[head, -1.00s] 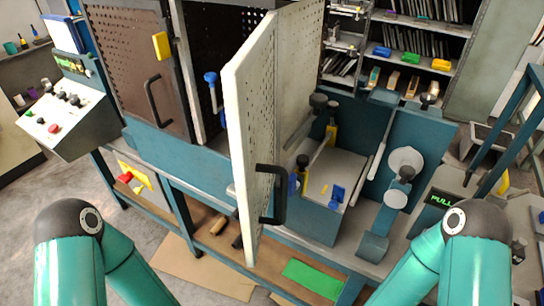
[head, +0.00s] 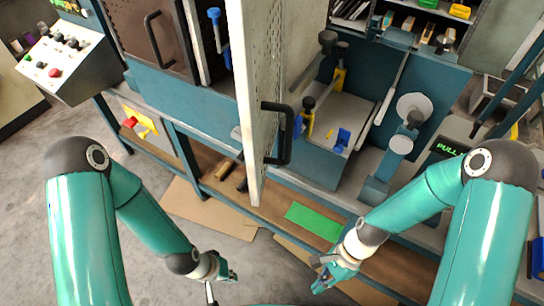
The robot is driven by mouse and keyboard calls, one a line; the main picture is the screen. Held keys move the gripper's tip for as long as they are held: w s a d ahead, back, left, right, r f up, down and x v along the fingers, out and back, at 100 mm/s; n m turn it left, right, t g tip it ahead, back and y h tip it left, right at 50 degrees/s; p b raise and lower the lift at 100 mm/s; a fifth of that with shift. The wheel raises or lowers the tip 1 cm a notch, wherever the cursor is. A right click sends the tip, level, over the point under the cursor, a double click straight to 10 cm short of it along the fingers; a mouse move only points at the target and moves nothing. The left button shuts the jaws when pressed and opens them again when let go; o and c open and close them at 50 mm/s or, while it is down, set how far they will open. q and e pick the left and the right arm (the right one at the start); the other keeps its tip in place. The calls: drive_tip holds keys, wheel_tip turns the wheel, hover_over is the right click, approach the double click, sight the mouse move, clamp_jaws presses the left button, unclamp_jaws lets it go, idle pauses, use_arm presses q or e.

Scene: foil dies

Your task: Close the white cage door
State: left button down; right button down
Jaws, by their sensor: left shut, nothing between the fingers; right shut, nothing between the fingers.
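The white cage door (head: 251,110) stands swung open toward me in the head view, a perforated panel seen nearly edge-on. Its black handle (head: 284,135) is on the right face, low down. My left gripper (head: 222,290) is low at the bottom of the view, shut and empty, below and left of the door and apart from it. My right gripper (head: 322,280) is low, right of the door's bottom edge, shut and empty, well below the handle. The top of the door is cut off by the picture's edge.
A brown perforated door (head: 150,40) stands at the left. A control box (head: 60,65) is further left. Clamps with black knobs (head: 327,40) and a green-display panel (head: 450,150) lie right of the white door. A shelf holds a green sheet (head: 314,221) below. Floor in front is free.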

drive_tip(key=w+r+m+t+y, duration=0.1)
drive_tip(key=w+r+m, duration=0.35)
drive_tip(key=r, duration=0.55)
drive_tip(key=w+r+m+y, duration=0.1)
drive_tip(key=w+r+m, duration=0.2)
drive_tip(key=w+r, duration=0.5)
drive_tip(key=s+a+r+n+t+y+b, duration=0.1)
drive_tip(key=s+r+t, duration=0.1)
drive_tip(key=r, duration=1.2)
drive_tip(key=s+a+r+n+t+y+b, duration=0.1)
drive_tip(key=s+r+t, duration=0.2)
drive_tip(key=r, duration=1.2)
approach(255, 170)
wheel_tip(255, 170, down, 5)
drive_tip(key=a, duration=0.3)
drive_tip(key=shift+w+a+r, duration=0.1)
drive_tip(key=shift+w+a, duration=0.4)
drive_tip(key=shift+a, duration=0.15)
drive_tip(key=shift+a, duration=0.1)
